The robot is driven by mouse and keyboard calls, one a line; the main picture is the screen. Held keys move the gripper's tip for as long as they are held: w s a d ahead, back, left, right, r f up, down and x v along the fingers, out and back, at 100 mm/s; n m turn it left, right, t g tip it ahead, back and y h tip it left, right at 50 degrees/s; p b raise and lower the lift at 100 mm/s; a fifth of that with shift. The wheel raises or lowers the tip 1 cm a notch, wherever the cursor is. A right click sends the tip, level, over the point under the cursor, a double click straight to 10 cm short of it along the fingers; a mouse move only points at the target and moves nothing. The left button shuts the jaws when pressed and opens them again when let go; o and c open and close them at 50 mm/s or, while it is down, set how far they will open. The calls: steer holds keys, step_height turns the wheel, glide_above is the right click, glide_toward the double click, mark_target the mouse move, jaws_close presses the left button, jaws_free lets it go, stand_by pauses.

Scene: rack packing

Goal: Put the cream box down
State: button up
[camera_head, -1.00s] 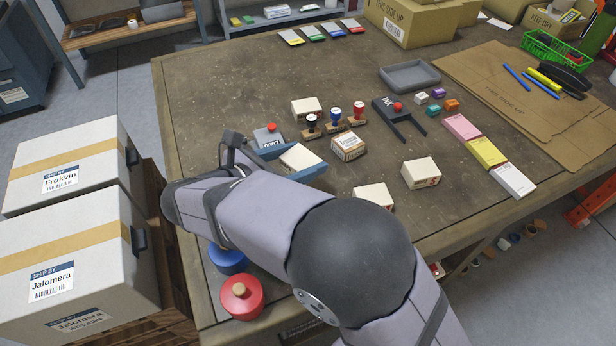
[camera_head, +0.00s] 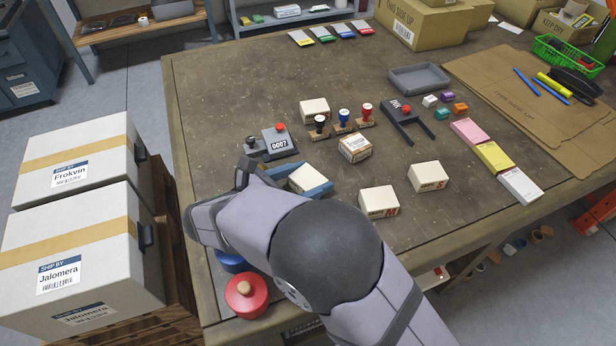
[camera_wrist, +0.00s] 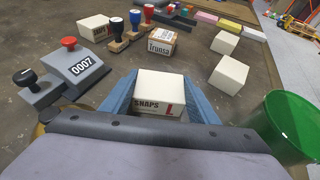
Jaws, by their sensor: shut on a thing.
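The cream box (camera_head: 308,179) is between the blue fingers of my gripper (camera_head: 300,182), at the near left part of the table. In the wrist view the cream box (camera_wrist: 160,92) shows a side marked "SNAPS" with a red "L". The blue fingers (camera_wrist: 160,100) are shut on it from left and right. I cannot tell whether its underside touches the table. Other cream boxes stand on the table: one marked M (camera_head: 379,201), one marked S (camera_head: 428,177), and one behind the stamps (camera_head: 314,109).
A grey numbering device reading 0007 (camera_head: 279,142) stands just behind the gripper. Stamps (camera_head: 343,120) and a labelled box (camera_head: 355,148) stand beyond. A red round container (camera_head: 245,294) is near the front edge. Bare table lies between the held box and box M.

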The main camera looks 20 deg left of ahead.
steer(key=shift+f, duration=0.15)
steer(key=o, duration=1.1)
steer(key=shift+r, duration=0.3)
steer(key=b+v, duration=0.1)
steer(key=v, duration=1.1)
steer(key=shift+a+f, duration=0.1)
steer(key=shift+f, duration=0.05)
